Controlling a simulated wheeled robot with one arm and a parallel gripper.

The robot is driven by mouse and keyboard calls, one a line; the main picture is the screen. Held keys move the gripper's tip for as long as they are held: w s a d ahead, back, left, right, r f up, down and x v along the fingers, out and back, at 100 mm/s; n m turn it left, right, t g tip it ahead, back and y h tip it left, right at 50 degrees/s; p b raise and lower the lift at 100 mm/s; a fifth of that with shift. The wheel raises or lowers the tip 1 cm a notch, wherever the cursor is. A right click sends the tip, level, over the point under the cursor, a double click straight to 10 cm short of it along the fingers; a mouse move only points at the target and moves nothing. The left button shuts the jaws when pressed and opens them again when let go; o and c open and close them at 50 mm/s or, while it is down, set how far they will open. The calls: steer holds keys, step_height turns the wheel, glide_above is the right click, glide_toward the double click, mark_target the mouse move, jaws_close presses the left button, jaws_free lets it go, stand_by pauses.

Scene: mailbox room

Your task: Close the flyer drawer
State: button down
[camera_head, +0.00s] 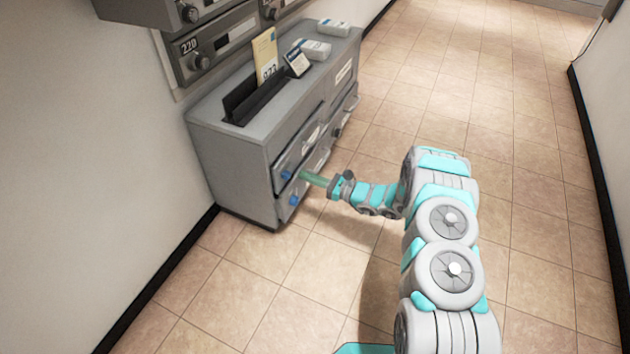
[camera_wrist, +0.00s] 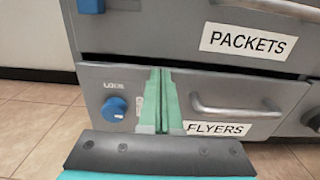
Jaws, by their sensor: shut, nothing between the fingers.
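The flyer drawer (camera_wrist: 225,88) is a grey front with a bar handle (camera_wrist: 235,112), a white FLYERS label and a blue knob (camera_wrist: 114,108) at its left. It is the lower drawer in the wrist view. A dark gap shows along its top right edge, but how far it stands out is hard to tell. My gripper (camera_wrist: 163,72) is shut and empty, its pale green fingers in front of the drawer between knob and handle. Whether they touch it I cannot tell. In the head view my gripper (camera_head: 304,176) reaches the cabinet's lower front and partly hides it.
The PACKETS drawer (camera_wrist: 165,30) sits directly above. The grey cabinet (camera_head: 230,160) stands against the left wall, with envelopes (camera_head: 265,55), a small dark device (camera_head: 297,63) and white boxes (camera_head: 315,48) on top. Mailboxes (camera_head: 215,45) hang above. Tiled floor (camera_head: 450,90) is clear to the right.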

steer(key=shift+x, duration=0.8)
steer(key=shift+w+r, duration=0.1)
